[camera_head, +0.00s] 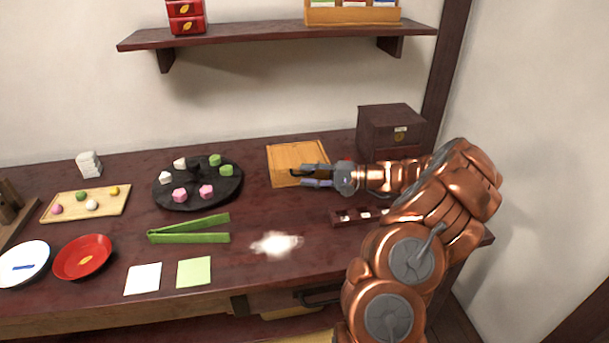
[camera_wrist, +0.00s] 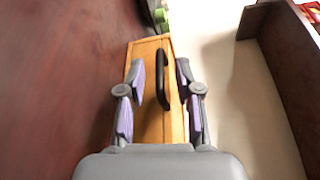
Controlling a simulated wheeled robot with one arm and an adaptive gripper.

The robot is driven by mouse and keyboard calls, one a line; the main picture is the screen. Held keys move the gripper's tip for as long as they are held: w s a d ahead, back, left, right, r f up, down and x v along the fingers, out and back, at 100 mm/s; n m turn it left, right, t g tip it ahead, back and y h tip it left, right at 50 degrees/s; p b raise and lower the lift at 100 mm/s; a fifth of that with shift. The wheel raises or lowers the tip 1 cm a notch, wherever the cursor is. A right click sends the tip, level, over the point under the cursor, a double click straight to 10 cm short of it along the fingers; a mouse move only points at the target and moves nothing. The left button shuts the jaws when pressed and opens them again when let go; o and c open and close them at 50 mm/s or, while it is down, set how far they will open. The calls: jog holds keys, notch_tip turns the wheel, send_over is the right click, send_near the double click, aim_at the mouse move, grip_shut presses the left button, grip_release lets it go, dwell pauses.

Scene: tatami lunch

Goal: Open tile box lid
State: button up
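A light wooden box (camera_head: 297,154), which looks like the tile box, stands near the wall at the right middle of the table. Its lid looks closed in the head view. In the wrist view the wooden top (camera_wrist: 150,46) carries a dark, bar-like handle (camera_wrist: 162,78). My gripper (camera_head: 304,176) comes in from the right at the box's front right part. Its fingers (camera_wrist: 160,66) are apart, one on each side of the handle in the wrist view. A gap shows on both sides, and I cannot tell the depth between fingers and handle.
A dark cabinet (camera_head: 388,128) stands right of the box, close to my arm. A dark round plate with sweets (camera_head: 170,200) stands to the left. A small dark rack (camera_head: 343,220) lies in front. A wall shelf (camera_head: 260,37) hangs above.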

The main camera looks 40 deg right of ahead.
jog(key=shift+w+a+f, duration=0.1)
jog(key=shift+w+a, duration=0.4)
jog(key=shift+a, duration=0.05)
jog(key=shift+c, duration=0.3)
grip_shut()
